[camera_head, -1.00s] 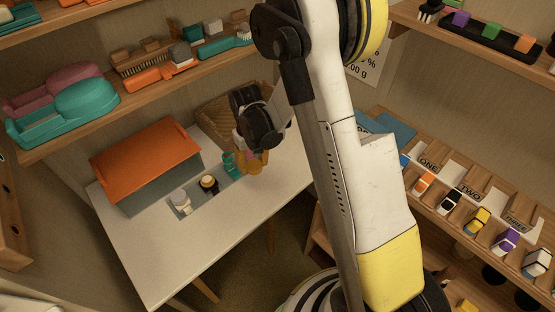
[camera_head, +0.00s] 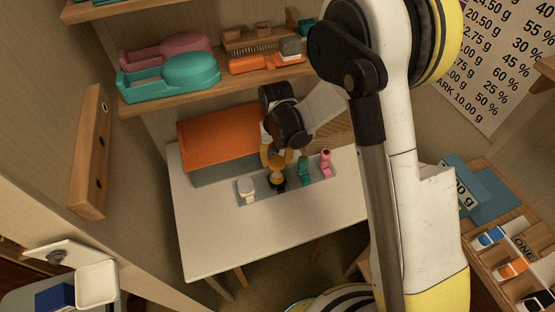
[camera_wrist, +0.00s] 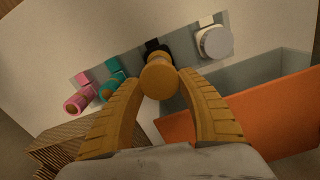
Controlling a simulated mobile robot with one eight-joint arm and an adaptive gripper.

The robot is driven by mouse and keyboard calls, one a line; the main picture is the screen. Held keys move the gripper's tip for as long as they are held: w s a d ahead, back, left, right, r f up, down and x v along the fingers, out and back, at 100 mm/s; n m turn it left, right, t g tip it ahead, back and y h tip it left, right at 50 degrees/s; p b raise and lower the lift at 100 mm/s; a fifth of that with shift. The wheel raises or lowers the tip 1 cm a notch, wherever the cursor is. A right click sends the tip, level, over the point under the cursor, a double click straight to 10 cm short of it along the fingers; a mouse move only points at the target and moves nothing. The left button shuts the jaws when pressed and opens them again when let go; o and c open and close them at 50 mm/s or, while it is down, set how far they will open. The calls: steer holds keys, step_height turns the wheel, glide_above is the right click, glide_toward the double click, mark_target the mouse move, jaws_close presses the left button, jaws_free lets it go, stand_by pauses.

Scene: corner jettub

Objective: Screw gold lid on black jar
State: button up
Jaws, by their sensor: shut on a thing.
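The gold lid (camera_wrist: 158,82) is a round disc held between the tips of my gripper's two yellow-brown fingers (camera_wrist: 160,78) in the wrist view. The black jar (camera_wrist: 153,46) shows just behind the lid, which partly hides it. In the head view my gripper (camera_head: 277,160) is directly over the black jar (camera_head: 279,186), in the grey strip on the white table. The lid looks lined up with the jar, but I cannot tell whether they touch.
A white-lidded jar (camera_wrist: 215,42) stands on one side of the black jar; teal (camera_head: 304,171) and pink (camera_head: 326,164) jars stand on the other. An orange-topped box (camera_head: 220,136) sits behind. A shelf (camera_head: 225,83) with brushes hangs above. The table front (camera_head: 225,240) is clear.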

mark_target(277, 176)
steer(key=shift+f, duration=0.1)
step_height(277, 176, down, 6)
steer(key=b, duration=0.5)
steer(key=shift+b, duration=0.4)
steer(key=shift+b, duration=0.3)
stand_by(2.0)
steer(key=m+b, duration=0.1)
steer(key=m, duration=0.3)
steer(key=shift+d+f, duration=0.1)
steer(key=shift+m, duration=1)
